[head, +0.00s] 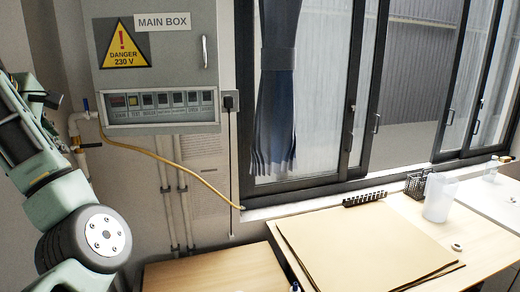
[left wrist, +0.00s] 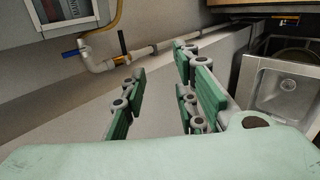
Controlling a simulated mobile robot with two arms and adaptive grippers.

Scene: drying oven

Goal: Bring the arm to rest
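My left arm comes in along the left edge of the head view, and my left gripper (head: 38,92) is at its upper end, small and partly cut off by the frame edge. In the left wrist view the left gripper (left wrist: 162,92) shows two green-padded fingers spread well apart. Nothing is between them, and only the plain wall and a ledge show behind. The gripper is open and empty, near the wall pipe and apart from it as far as I can tell. My right arm and right gripper are in neither view.
A grey main box (head: 158,60) hangs on the wall, with a yellow hose (head: 190,172) below. A wooden table (head: 480,225) under the window holds brown boards (head: 350,250), a clear beaker (head: 440,197) and a black basket (head: 415,183). A metal sink (left wrist: 285,90) shows at right.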

